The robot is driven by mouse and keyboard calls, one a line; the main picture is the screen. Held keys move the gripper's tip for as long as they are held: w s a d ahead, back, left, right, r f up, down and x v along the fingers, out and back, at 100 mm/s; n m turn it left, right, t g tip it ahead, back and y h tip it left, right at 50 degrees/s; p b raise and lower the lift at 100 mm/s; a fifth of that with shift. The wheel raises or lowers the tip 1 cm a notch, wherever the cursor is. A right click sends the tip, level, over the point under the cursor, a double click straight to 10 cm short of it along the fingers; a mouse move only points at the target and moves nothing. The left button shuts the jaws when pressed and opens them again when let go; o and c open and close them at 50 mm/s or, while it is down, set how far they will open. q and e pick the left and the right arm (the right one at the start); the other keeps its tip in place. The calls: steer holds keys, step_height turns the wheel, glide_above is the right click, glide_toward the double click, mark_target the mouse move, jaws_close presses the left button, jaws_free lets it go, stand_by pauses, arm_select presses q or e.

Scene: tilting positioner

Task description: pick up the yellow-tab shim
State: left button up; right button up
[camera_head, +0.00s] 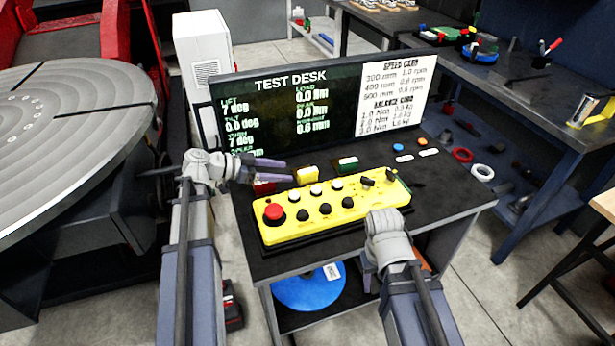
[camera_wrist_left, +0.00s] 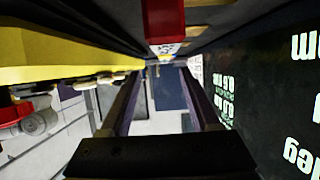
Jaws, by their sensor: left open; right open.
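The yellow-tab shim (camera_head: 307,174) lies on the dark desk behind the yellow control box, between a red-tab piece (camera_head: 263,187) and a green-tab piece (camera_head: 348,164). My left gripper (camera_head: 289,171) is open, with its two fingers pointing right toward the yellow tab, just short of it in the head view. In the left wrist view my left gripper's fingers (camera_wrist_left: 163,72) are apart with nothing held between them. The red tab (camera_wrist_left: 163,20) shows there at the top, and a small yellow patch shows beyond the fingertips.
The yellow control box (camera_head: 335,208) with knobs and a red button stands in front of the tabs. The test desk screen (camera_head: 290,110) rises behind them. A large round table (camera_head: 70,150) is at left.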

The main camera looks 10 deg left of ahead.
mark_target(303, 172)
arm_select(q)
steer(key=shift+x, duration=1)
steer(key=x, duration=0.1)
steer(key=b+x, duration=0.1)
steer(key=x, duration=0.1)
steer(key=b+x, duration=0.1)
steer(key=shift+w+a+f, duration=0.15)
steer(key=shift+w+f, duration=0.1)
steer(key=shift+w, duration=0.2)
steer(key=shift+w+d+b, duration=0.25)
steer(key=shift+d+b, duration=0.05)
steer(key=shift+d, duration=0.1)
steer(key=shift+c, duration=0.3)
jaws_close()
